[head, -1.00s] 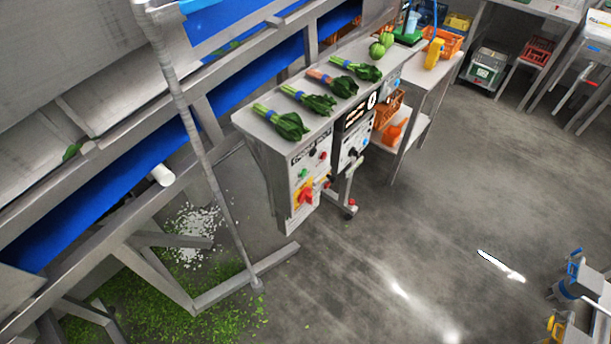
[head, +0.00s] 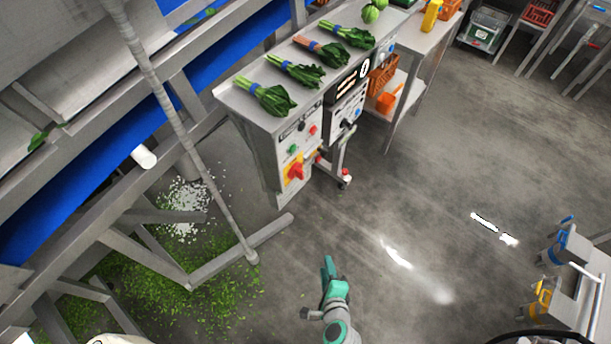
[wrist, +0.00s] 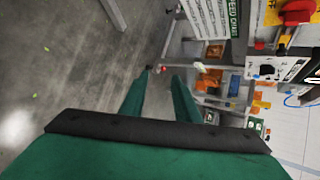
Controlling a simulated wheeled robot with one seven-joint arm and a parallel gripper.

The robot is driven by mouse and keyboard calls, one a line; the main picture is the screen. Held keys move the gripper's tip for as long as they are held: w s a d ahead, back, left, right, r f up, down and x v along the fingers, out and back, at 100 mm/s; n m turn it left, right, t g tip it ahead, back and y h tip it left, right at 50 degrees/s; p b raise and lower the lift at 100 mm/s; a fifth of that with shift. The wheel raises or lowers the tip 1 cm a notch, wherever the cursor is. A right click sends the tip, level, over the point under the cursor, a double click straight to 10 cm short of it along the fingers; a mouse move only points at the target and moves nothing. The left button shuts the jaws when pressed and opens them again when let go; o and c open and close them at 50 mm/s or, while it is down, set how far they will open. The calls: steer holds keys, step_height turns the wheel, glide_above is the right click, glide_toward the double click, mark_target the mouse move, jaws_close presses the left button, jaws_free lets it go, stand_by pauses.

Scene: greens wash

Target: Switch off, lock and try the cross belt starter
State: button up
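A grey starter box (head: 298,150) hangs at the near end of the steel bench, its label too small to read. It has a red rotary handle on a yellow plate (head: 295,171), with green and red buttons above. The handle also shows at the top right of the wrist view (wrist: 298,12). I cannot tell the handle's position, and I see no padlock on it. A second panel with a black knob (head: 348,124) stands to the right. My gripper (wrist: 163,74) is open and empty, its two green fingers apart. In the head view my teal arm is below the boxes, clear of them.
Bunches of greens (head: 268,97) lie on the bench above the boxes. A blue belt conveyor (head: 85,185) with steel legs runs on the left, with green scraps (head: 180,280) on the floor below. Blue and yellow items (head: 560,250) stand lower right. The central floor is open.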

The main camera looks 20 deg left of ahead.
steer(key=w+a+r+m+y, duration=0.1)
steer(key=w+a+m+y, duration=0.15)
steer(key=w, duration=0.35)
steer(key=m+g+y, duration=0.3)
steer(key=g+y, duration=0.1)
steer(key=y, duration=0.6)
glide_toward(303, 175)
steer(key=x, duration=0.9)
steer(key=shift+r, duration=0.1)
jaws_close()
